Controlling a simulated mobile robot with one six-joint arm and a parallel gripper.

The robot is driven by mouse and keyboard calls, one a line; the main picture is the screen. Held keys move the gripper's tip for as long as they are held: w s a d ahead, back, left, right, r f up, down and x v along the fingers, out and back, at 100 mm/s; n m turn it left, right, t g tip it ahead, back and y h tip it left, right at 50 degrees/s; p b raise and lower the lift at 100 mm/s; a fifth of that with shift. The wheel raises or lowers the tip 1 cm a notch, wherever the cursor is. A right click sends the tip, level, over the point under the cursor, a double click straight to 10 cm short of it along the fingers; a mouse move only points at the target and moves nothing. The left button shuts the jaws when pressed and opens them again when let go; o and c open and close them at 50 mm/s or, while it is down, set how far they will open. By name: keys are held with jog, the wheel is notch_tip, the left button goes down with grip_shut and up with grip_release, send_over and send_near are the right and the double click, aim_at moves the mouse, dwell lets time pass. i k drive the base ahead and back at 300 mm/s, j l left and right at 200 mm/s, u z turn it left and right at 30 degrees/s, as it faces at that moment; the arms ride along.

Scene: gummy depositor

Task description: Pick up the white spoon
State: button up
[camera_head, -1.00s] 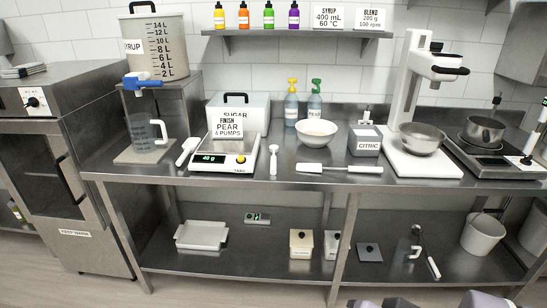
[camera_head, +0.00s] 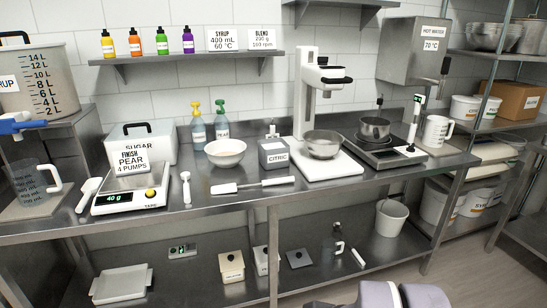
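A small white spoon (camera_head: 187,189) lies on the steel counter (camera_head: 330,200), just right of the scale (camera_head: 131,199), with its handle pointing toward the counter's front edge. A larger white scoop (camera_head: 88,193) lies left of the scale, and a long white-handled spatula (camera_head: 252,186) lies to the right of the spoon. Which of the white utensils is meant I cannot tell for certain, but the small one looks most like a spoon. Nothing covers it. My gripper is not in view; only rounded grey parts of my arm show at the bottom edge.
A white bowl (camera_head: 225,153) and two pump bottles (camera_head: 198,130) stand behind the spoon. A citric box (camera_head: 273,155), a white mixer (camera_head: 309,100) and a metal bowl (camera_head: 322,145) are to the right. Counter in front of the spoon is clear.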

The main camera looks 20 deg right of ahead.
aim_at(186, 186)
jog(key=i+j+z, duration=0.45)
jog(key=j, duration=0.4)
jog(key=i+j+z, duration=0.3)
jog(key=j+z, duration=0.15)
jog(key=j, duration=0.5)
jog(key=i+j+z, duration=0.15)
jog(key=j+z, duration=0.3)
jog(key=j, duration=0.55)
jog(key=j+z, duration=0.45)
jog(key=j, duration=0.65)
